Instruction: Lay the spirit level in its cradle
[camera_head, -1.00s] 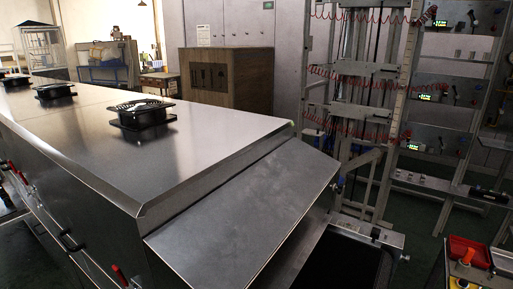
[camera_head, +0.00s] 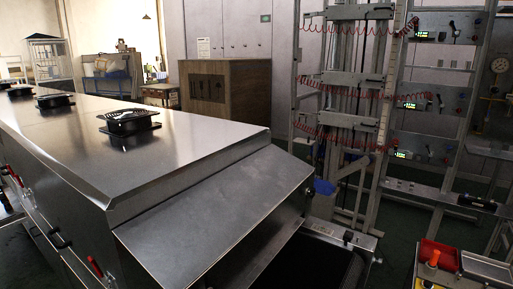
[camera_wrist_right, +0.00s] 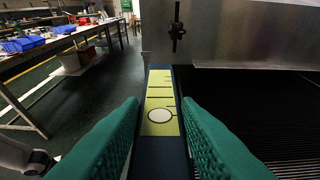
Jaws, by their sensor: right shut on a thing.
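My right gripper (camera_wrist_right: 160,122) shows in the right wrist view as two green ribbed fingers. They are shut on the sides of a long dark blue bar with a yellow-green face (camera_wrist_right: 158,101), printed with dark lines and a pale circle. I take it for the spirit level. It points away from me beside a black ribbed belt, and its near part runs down between the fingers. Neither gripper shows in the head view. I cannot make out the cradle for certain.
The steel dryer (camera_head: 195,150) with its sloping hood fills the left of the head view. A metal rack (camera_head: 350,130) with red coiled hoses stands behind. In the wrist view, a workbench (camera_wrist_right: 50,44) is at left, with open floor before it.

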